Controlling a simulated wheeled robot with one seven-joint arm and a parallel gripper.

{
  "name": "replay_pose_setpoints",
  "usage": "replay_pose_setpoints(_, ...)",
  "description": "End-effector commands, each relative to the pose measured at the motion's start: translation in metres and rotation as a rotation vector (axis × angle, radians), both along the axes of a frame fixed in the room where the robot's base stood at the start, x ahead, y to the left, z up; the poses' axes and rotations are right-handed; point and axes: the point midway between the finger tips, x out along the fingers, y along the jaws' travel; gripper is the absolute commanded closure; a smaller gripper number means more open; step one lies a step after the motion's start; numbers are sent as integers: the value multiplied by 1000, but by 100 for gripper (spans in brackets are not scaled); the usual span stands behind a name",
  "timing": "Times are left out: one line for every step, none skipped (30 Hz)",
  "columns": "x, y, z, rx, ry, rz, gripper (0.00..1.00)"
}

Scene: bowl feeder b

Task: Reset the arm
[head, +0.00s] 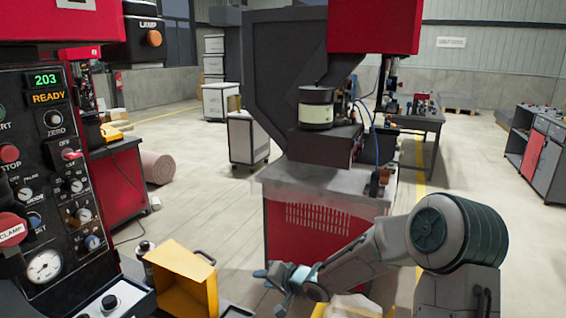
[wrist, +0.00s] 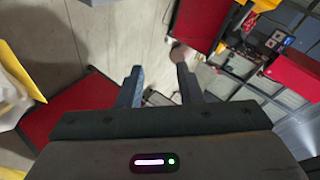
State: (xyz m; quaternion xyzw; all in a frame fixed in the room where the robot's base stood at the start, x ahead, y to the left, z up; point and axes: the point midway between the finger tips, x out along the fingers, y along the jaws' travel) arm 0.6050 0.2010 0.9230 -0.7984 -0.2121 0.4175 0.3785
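My gripper (wrist: 157,85) shows in the wrist view with its two dark fingers spread apart and nothing between them. In the head view my gripper (head: 262,277) is low in the middle, right of the open yellow box and in front of the red machine base. My arm is bent, with the elbow at the lower right of the head view and the forearm reaching left. The fingertips are small in the head view, and I cannot see there whether they touch anything.
A control panel (head: 60,150) with a lit "READY" display stands at the left. The bowl feeder (head: 316,108) sits on a red-and-grey cabinet (head: 310,215) in the middle. Open floor (head: 470,160) lies to the right.

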Motion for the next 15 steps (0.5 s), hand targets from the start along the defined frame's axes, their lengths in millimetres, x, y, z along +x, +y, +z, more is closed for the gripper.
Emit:
replay_pose_setpoints(-3,-13,4,-98,-20,-15,68)
replay_pose_setpoints(-6,-22,6,-155,-27,-25,68)
replay_pose_setpoints(-9,-35,9,-232,-35,-38,68)
replay_pose_setpoints(-12,-44,11,-287,-38,-47,68)
replay_pose_setpoints(-16,-53,14,-340,-41,-57,68)
replay_pose_setpoints(-21,-66,18,-410,-40,-68,68)
replay_pose_setpoints(-26,-76,22,-460,-40,-76,68)
replay_pose_setpoints(-31,-85,26,-509,-37,-84,68)
replay_pose_setpoints(-39,-98,32,-569,-31,-95,68)
replay_pose_setpoints(-45,-107,37,-613,-25,-100,68)
replay_pose_setpoints(-52,-116,41,-655,-17,-107,68)
replay_pose_setpoints(-62,-127,49,-707,-6,-114,68)
replay_pose_setpoints(-70,-135,54,-744,5,-117,68)
replay_pose_setpoints(-78,-144,59,-778,17,-122,68)
replay_pose_setpoints(-90,-154,65,-819,35,-125,68)
